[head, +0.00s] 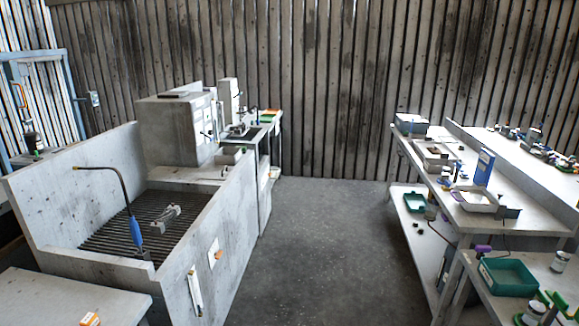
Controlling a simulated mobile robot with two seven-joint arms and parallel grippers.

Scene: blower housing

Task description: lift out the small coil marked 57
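I cannot make out a coil marked 57 in the head view. The small items on the benches are too small to read any marking. A small grey metal part (165,218) lies on the dark slatted grate (120,222) inside the grey walled basin on the left. I cannot tell what that part is. Neither of my grippers is in view.
A blue-handled hose wand (136,232) stands at the basin. Right benches hold a green tray (508,276), a white tray (477,201), a blue upright box (484,167) and several small items. A grey cabinet (175,130) stands behind the basin. The middle floor (325,250) is clear.

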